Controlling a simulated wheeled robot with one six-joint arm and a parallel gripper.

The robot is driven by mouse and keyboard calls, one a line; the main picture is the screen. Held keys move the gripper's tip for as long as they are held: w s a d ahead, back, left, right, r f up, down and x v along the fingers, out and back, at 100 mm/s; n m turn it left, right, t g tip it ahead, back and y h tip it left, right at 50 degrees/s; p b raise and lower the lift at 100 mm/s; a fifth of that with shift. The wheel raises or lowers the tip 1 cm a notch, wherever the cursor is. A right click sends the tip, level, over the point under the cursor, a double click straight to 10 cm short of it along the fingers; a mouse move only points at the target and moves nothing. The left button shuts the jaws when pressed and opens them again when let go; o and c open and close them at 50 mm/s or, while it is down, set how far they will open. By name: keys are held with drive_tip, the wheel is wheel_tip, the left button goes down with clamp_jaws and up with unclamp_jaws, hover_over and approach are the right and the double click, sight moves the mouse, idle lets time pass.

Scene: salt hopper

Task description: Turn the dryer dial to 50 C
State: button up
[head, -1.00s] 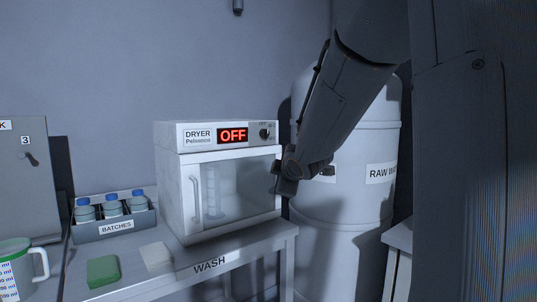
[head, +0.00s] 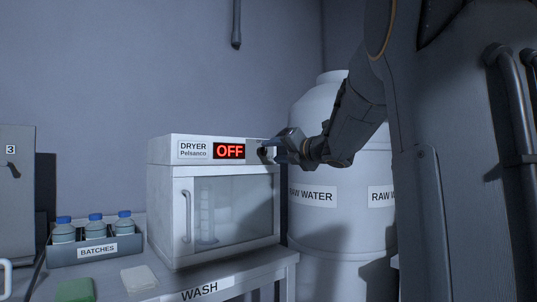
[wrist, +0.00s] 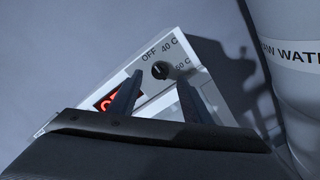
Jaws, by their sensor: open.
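The white dryer (head: 215,210) stands on the wash bench, its red display (head: 229,151) reading OFF. The black dial (wrist: 160,70) shows in the wrist view on the dryer's top panel, with marks OFF, 40 C and 50 C around it. In the head view my gripper covers most of the dial. My gripper (head: 272,149) is at the right end of the panel, in front of the dial. In the wrist view my gripper (wrist: 155,82) is open, one finger to each side of the dial; I cannot tell whether they touch it.
A large raw water tank (head: 338,235) stands right of the dryer, behind my arm. A batches rack (head: 72,254) with blue-capped bottles, a white pad (head: 139,279) and a green sponge (head: 76,290) lie to the left on the bench (head: 250,279).

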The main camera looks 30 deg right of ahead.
sight(265, 151)
drive_tip(key=shift+w+a, duration=0.2)
drive_tip(key=shift+w, duration=0.8)
drive_tip(key=shift+w+a, duration=0.15)
drive_tip(key=shift+w, duration=0.8)
drive_tip(key=c, duration=1)
drive_tip(key=shift+c, duration=0.2)
